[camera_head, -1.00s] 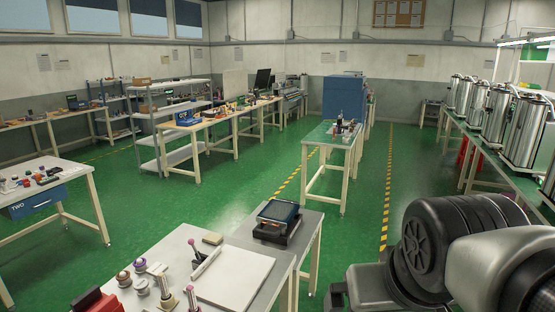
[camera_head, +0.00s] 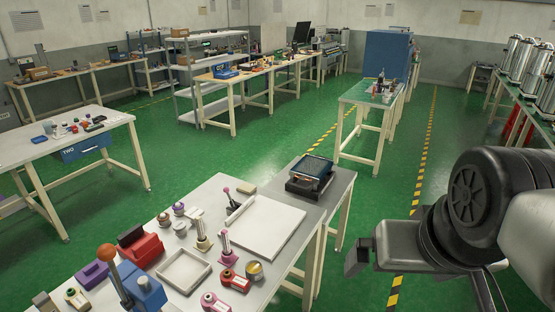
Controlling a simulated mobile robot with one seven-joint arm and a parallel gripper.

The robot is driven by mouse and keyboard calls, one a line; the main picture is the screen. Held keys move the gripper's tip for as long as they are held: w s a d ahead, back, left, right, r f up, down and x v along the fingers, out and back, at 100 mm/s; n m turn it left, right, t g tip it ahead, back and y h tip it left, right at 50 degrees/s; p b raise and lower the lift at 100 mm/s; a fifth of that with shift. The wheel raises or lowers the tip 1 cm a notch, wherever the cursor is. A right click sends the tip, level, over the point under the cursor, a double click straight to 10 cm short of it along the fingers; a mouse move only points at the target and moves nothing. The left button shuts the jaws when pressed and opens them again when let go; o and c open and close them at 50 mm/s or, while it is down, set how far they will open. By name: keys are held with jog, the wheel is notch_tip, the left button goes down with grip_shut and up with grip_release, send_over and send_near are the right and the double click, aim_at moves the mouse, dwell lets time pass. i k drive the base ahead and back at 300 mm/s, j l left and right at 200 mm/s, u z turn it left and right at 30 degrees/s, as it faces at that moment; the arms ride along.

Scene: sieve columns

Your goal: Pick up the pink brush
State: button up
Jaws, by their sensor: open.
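The grey table (camera_head: 338,190) in front of me holds small tools. A slim piece with a pink-purple knob (camera_head: 228,191) and a dark stem stands near the white board's left edge; it may be the pink brush, but it is too small to be sure.
A white board (camera_head: 265,228), a shallow white tray (camera_head: 183,270), a red block (camera_head: 141,249) and a blue block with an orange-knobbed lever (camera_head: 147,290) crowd the table. A black device (camera_head: 310,172) sits at its far end. Green floor (camera_head: 240,150) lies open beyond.

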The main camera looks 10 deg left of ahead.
aim_at(224, 234)
jog(key=u, duration=1.05)
jog(key=j+z, duration=0.15)
jog(key=j, duration=0.15)
jog(key=k+j+z, duration=0.15)
jog(key=j, duration=0.15)
jog(key=i+l+u, duration=0.1)
jog(key=i+l, duration=0.45)
jog(key=l, duration=0.2)
jog(key=i+l+u, duration=0.15)
jog(key=l, duration=0.25)
jog(key=i+l, duration=0.35)
jog(key=i+l+u, duration=0.15)
jog(key=l, duration=0.35)
jog(key=i, duration=0.1)
